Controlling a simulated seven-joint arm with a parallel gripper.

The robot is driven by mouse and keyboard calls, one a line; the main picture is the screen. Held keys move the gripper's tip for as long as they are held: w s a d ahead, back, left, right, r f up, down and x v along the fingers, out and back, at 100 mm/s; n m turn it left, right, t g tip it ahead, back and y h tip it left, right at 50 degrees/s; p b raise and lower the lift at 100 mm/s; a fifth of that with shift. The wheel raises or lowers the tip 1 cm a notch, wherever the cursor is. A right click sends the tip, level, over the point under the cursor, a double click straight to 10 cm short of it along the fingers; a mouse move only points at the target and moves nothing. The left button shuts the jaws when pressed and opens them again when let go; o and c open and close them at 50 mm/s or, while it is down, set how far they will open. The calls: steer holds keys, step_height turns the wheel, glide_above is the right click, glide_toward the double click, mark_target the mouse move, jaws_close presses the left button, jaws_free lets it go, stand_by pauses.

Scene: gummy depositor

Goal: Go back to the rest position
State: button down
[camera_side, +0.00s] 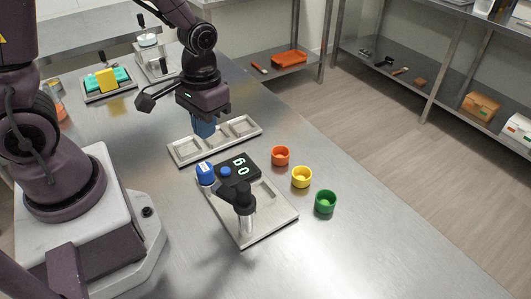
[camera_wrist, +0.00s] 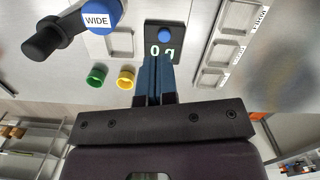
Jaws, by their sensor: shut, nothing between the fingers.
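My gripper (camera_side: 204,132) is above the long metal tray, pointing down, with its blue fingers together and nothing between them. The closed fingers also show in the wrist view (camera_wrist: 155,75). The black depositor nozzle arm (camera_side: 237,192) stands on a metal base plate (camera_side: 262,222), nearer the camera than my gripper. It has a blue cap (camera_side: 205,170), marked WIDE in the wrist view. A black display box (camera_side: 240,167) with a blue button (camera_side: 225,171) and lit digits sits on the plate. My gripper is apart from the depositor.
The long tray (camera_side: 185,151) has several compartments. Orange (camera_side: 280,156), yellow (camera_side: 301,177) and green (camera_side: 325,202) cups stand right of the depositor. A tray with teal and yellow blocks (camera_side: 107,80) and a glass jar (camera_side: 148,47) stand behind. The table's right front is clear.

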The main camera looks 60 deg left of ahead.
steer(key=s+r+m+t, duration=0.1)
steer(key=s+r+t, duration=0.2)
steer(key=r, duration=0.6)
steer(key=s+d+r+m+t, duration=0.1)
steer(key=s+r+t, duration=0.2)
steer(key=r, duration=0.6)
steer(key=shift+r+m+t, duration=0.3)
steer(key=shift+m, duration=0.1)
